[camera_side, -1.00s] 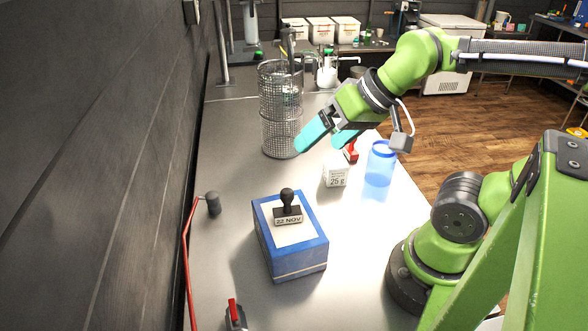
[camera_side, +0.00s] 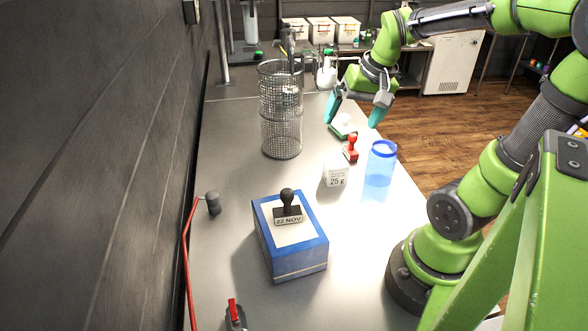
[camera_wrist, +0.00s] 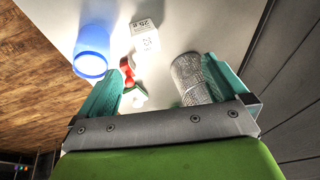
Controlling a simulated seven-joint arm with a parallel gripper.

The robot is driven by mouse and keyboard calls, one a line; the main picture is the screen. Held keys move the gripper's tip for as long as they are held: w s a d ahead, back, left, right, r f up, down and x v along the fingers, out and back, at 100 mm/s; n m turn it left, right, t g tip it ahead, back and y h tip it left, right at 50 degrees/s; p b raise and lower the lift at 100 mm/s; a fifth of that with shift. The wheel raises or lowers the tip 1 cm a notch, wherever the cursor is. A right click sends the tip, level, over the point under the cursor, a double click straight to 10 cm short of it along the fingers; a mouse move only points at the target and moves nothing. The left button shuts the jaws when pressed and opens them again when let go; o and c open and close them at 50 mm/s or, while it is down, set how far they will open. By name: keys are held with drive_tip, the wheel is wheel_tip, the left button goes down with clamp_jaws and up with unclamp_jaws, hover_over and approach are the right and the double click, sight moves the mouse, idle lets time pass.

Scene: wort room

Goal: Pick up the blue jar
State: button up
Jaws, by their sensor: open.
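The blue jar (camera_side: 380,164) is translucent with a darker blue rim and stands upright near the right edge of the metal bench. It also shows in the wrist view (camera_wrist: 91,52), at upper left, outside the left finger. My gripper (camera_side: 352,112) is open and empty, fingers pointing down. It is beyond the jar in the side view, above a green and white item (camera_side: 343,128) on the bench. In the wrist view the two teal fingers (camera_wrist: 165,85) are spread wide, with no jar between them.
A red stamp (camera_side: 351,149) and a white 25 g box (camera_side: 336,175) stand beside the jar. A tall wire mesh cylinder (camera_side: 281,115) is to the left. A blue box (camera_side: 291,245) with a date stamp (camera_side: 288,207) sits nearer.

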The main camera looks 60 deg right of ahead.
sight(387, 143)
drive_tip(key=s+d+f+m+g, duration=0.1)
drive_tip(key=s+d+g, duration=0.1)
drive_tip(key=d, duration=0.4)
drive_tip(key=s+d+f+m+g, duration=0.1)
drive_tip(key=s+d+m+g, duration=0.15)
drive_tip(key=d, duration=0.45)
drive_tip(key=shift+n+t, duration=0.35)
drive_tip(key=shift+n, duration=0.2)
drive_tip(key=f, duration=1)
drive_tip(key=shift+s+a+f, duration=0.1)
drive_tip(key=shift+s+a, duration=0.05)
drive_tip(key=shift+a, duration=0.2)
drive_tip(key=shift+a+f, duration=0.2)
drive_tip(key=shift+f, duration=2.75)
drive_tip(key=shift+c, duration=0.3)
drive_tip(key=shift+w, duration=0.2)
drive_tip(key=c, duration=1)
